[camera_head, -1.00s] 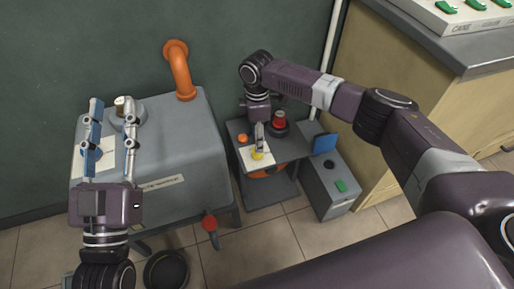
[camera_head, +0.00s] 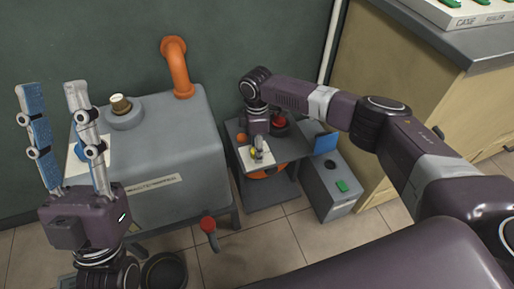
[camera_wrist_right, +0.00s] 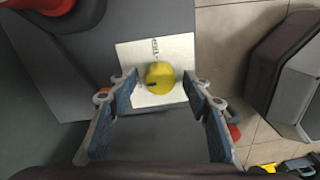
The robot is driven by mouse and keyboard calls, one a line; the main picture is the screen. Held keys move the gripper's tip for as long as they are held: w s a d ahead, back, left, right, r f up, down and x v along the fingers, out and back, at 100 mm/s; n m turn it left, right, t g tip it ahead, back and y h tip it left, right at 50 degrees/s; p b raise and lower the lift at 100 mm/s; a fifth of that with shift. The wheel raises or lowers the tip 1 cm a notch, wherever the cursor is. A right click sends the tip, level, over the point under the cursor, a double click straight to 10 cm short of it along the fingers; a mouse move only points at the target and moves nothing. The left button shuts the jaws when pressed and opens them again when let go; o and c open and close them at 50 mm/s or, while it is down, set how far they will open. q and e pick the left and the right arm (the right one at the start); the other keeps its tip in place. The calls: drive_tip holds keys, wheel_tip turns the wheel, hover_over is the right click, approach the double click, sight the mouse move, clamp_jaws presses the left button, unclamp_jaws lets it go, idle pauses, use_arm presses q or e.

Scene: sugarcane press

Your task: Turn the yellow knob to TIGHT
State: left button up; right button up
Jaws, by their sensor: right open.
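The yellow knob (camera_wrist_right: 160,77) sits on a white label plate (camera_wrist_right: 181,46) on a grey machine top. In the right wrist view it lies between and just ahead of the fingertips of my right gripper (camera_wrist_right: 160,82), which is open. A dark mark shows on the knob's left side; the label's print is too small to read fully. In the head view, my right gripper (camera_head: 258,151) points down at the knob (camera_head: 254,153), which it partly covers. My left gripper (camera_head: 52,92) is open and empty, raised at the left in front of the large grey cabinet.
The grey cabinet (camera_head: 180,150) bears an orange pipe (camera_head: 176,66) and a brown-topped knob (camera_head: 121,104). A red knob (camera_head: 279,121) and an orange button (camera_head: 242,137) are close to my right gripper. A grey box with a green button (camera_head: 342,186) stands to the right.

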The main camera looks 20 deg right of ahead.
drive_tip(key=c, duration=1.2)
drive_tip(key=shift+o, duration=0.2)
